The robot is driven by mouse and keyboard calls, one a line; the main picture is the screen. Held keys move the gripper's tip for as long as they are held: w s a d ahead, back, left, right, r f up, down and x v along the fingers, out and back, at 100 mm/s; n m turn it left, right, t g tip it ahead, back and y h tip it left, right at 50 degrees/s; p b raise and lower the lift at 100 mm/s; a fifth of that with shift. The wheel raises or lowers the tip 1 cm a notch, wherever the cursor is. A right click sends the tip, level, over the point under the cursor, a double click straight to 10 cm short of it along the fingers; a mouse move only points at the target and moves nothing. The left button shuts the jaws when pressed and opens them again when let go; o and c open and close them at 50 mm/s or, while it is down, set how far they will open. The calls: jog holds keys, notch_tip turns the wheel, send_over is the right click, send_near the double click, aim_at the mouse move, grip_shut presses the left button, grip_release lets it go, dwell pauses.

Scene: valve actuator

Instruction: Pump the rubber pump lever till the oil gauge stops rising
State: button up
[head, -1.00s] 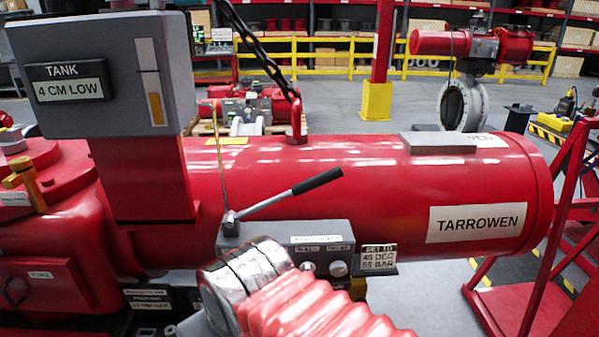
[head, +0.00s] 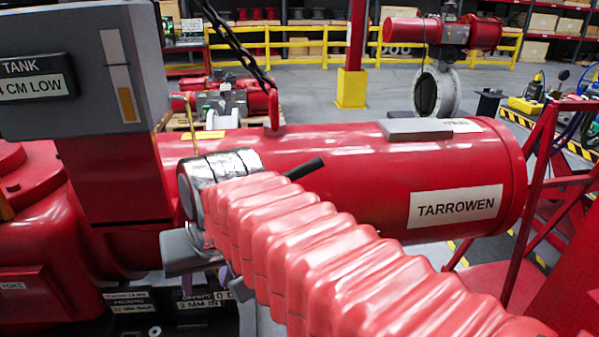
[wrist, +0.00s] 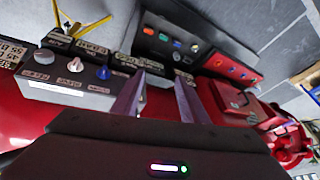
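The pump lever shows only its black rubber grip end (head: 306,168) in the head view, rising behind my red arm sleeve. Its lower rod and the pump block are hidden there. The oil gauge (head: 121,75) on the grey tank box has a pale strip with an orange-yellow column in its lower part; its sign, cut by the frame, reads "CM LOW". My gripper (wrist: 158,98) shows two dark purple fingers standing apart with nothing between them in the wrist view. In the head view its grey body is left of the grip, partly hidden. I cannot make out the lever in the wrist view.
The red cylinder marked TARROWEN (head: 455,206) fills the middle, with a chain (head: 238,42) hooked above it. In the wrist view, a grey block with knobs (wrist: 75,85) is left of the fingers and a dark button panel (wrist: 172,38) is beyond them.

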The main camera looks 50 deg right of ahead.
jog(key=w+d+r+m, duration=0.5)
jog(key=d+r+m, duration=0.2)
jog(key=d, duration=0.2)
jog(key=m+y, duration=0.2)
jog(key=m, duration=1.1)
send_near(303, 165)
jog(key=r, duration=0.2)
jog(key=shift+s+d+f, duration=0.1)
jog(key=shift+s+d, duration=0.25)
jog(key=shift+s, duration=0.1)
jog(key=x, duration=1.3)
jog(key=shift+w+a+f, duration=0.1)
jog(key=shift+a+f, duration=0.2)
jog(key=shift+f, duration=0.05)
jog(key=shift+c, duration=0.5)
grip_shut()
